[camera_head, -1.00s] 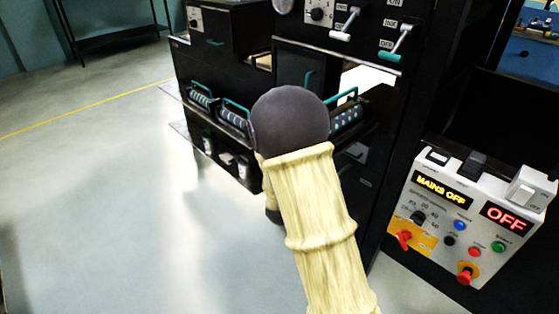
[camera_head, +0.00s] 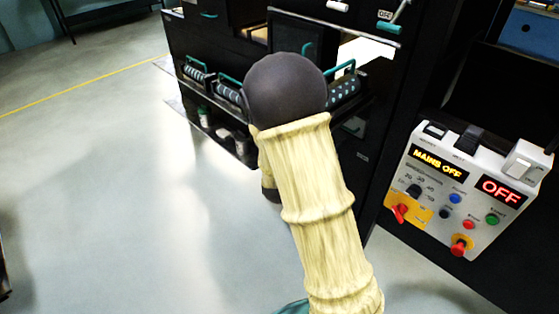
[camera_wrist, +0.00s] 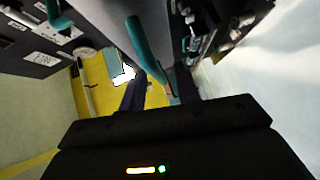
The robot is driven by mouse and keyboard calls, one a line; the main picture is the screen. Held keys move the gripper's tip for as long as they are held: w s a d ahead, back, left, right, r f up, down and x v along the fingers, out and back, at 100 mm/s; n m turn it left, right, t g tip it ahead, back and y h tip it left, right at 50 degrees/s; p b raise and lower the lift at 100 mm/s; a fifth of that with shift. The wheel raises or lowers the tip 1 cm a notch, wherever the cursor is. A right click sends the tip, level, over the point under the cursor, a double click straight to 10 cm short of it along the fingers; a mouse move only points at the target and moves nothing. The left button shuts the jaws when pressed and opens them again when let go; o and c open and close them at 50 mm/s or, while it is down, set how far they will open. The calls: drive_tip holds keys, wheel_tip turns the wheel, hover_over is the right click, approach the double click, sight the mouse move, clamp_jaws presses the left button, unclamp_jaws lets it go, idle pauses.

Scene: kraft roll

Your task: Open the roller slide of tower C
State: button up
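Roller slides with teal handles line the dark press in the head view: a left one (camera_head: 197,75), a middle one (camera_head: 229,95) and a right one (camera_head: 343,91) beside my arm. I cannot read which belongs to tower C. My arm hides the space between the middle and right ones, and my gripper is hidden behind it. In the wrist view my gripper (camera_wrist: 160,88) shows two dark fingers spread apart. A teal handle (camera_wrist: 146,46) runs down toward the gap between them. I cannot tell whether it touches a finger.
A control box (camera_head: 462,190) reading MAINS OFF and OFF stands at the right. Levers (camera_head: 392,25) are on the press above. Open pale floor (camera_head: 90,190) lies at the left. Yellow surface (camera_wrist: 100,88) shows beyond the fingers in the wrist view.

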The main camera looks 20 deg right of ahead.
drive_tip(key=f+b+v, duration=0.1)
drive_tip(key=b+v, duration=0.4)
drive_tip(key=v, duration=0.2)
drive_tip(key=shift+s+r, duration=0.2)
drive_tip(key=shift+r, duration=0.2)
drive_tip(key=shift+b, duration=0.65)
drive_tip(key=b, duration=0.1)
drive_tip(key=s+b, duration=0.1)
drive_tip(key=b, duration=0.1)
drive_tip(key=shift+a+r+b, duration=0.15)
drive_tip(key=shift+b, duration=0.15)
drive_tip(key=b+v, duration=0.6)
drive_tip(key=v, duration=0.1)
drive_tip(key=shift+s, duration=0.15)
